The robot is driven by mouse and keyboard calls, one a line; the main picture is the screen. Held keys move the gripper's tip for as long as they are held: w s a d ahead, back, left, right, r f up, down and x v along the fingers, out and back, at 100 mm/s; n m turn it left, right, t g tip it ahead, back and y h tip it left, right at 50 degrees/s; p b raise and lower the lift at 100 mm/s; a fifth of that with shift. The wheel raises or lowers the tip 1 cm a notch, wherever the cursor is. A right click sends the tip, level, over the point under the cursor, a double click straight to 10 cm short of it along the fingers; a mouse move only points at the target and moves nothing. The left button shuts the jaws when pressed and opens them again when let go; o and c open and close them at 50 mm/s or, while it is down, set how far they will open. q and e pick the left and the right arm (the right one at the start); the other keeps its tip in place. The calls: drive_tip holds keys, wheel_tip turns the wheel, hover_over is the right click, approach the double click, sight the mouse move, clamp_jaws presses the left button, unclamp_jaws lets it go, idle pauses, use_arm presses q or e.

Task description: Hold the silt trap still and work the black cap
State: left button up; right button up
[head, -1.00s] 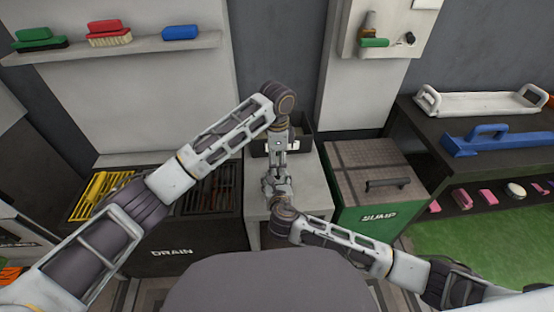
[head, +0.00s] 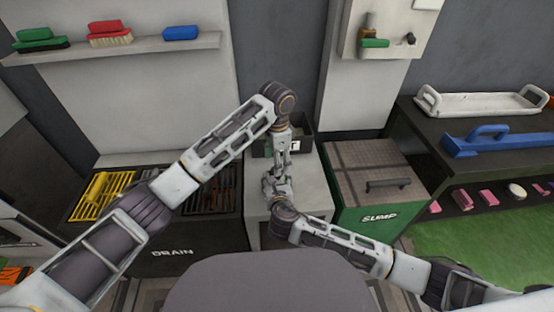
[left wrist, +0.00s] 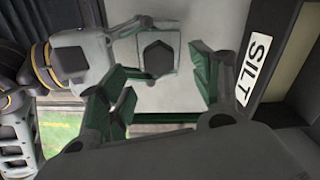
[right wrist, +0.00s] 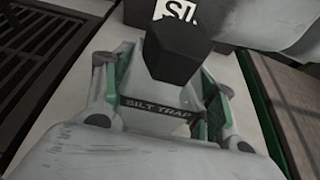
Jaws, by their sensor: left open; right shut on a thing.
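The silt trap (right wrist: 155,122), a pale body with a dark "SILT TRAP" label band, sits between the fingers of my right gripper (right wrist: 158,98) in the right wrist view. That gripper is shut on it. The black cap (right wrist: 175,55), a hexagonal block, stands at the trap's far end. In the left wrist view the cap (left wrist: 156,57) shows its hexagonal top. My left gripper (left wrist: 162,88) is open, its green-padded fingers spread to either side of the cap's line, with visible gaps. In the head view the arms hide the trap and cap.
A dark bin labelled SILT (head: 263,149) stands behind the grippers on the pale stand (head: 312,185). The black DRAIN box (head: 195,250) is left, and the green SUMP box (head: 375,222) is right. A brush shelf (head: 150,46) hangs at upper left.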

use_arm(q)
drive_tip(key=shift+n, duration=1.4)
drive_tip(key=shift+n, duration=0.8)
drive_tip(key=shift+w+a+n, duration=0.1)
drive_tip(key=shift+n, duration=2.1)
drive_tip(key=shift+f, duration=0.2)
drive_tip(key=shift+f, duration=1.8)
